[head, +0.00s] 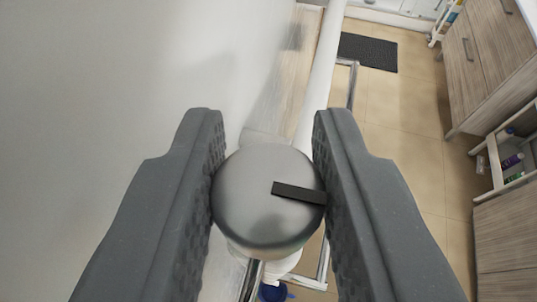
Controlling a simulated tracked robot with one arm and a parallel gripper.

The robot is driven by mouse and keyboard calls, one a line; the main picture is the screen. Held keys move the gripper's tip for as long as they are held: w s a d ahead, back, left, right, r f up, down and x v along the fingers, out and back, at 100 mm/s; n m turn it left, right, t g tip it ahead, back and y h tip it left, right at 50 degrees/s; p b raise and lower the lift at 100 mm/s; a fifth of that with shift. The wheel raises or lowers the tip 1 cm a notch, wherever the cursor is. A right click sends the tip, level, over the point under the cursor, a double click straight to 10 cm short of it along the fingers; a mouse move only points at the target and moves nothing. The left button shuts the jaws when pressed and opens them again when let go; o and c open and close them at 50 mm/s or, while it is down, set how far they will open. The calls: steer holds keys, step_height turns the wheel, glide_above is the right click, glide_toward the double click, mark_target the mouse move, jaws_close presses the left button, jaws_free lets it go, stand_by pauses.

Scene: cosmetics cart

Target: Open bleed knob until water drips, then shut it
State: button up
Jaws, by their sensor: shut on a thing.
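The bleed knob (255,215) is a round, grey metal knob with a black bar mark (298,192) on its face. The mark points to the right, tilted slightly down. My gripper (268,180) has one dark grey finger on each side of the knob and is shut on it. Part of a white fitting shows below the knob, and the rest of it is hidden behind the knob. I see no water drops.
A pale wall fills the left side. A white pipe (322,75) runs up behind the knob. A blue item (273,292) is low down below it. Wooden cabinets (487,55) and a cart with bottles (512,160) stand at the right. A dark mat (368,52) lies on the tiled floor.

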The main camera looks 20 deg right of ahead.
steer(key=shift+f+b, duration=0.15)
steer(key=shift+b, duration=0.2)
steer(key=shift+f+n+t+y+b, duration=0.1)
steer(key=shift+n+t+y+b, duration=0.2)
steer(key=shift+n+y+b, duration=0.7)
steer(key=n+y+b, duration=0.2)
steer(key=y, duration=0.1)
steer(key=shift+s, duration=0.1)
steer(key=n+g+y+b, duration=0.1)
steer(key=n+y+b, duration=0.2)
steer(key=n+y, duration=0.3)
steer(key=shift+a, duration=0.1)
steer(key=shift+r+n+g+y, duration=0.25)
steer(key=shift+n+g+y, duration=0.15)
steer(key=shift+n+y, duration=0.35)
steer(key=shift+n+g+y, duration=0.3)
steer(key=shift+n+y, duration=0.15)
steer(key=shift+y, duration=0.2)
steer(key=shift+r, duration=0.1)
steer(key=o, duration=1)
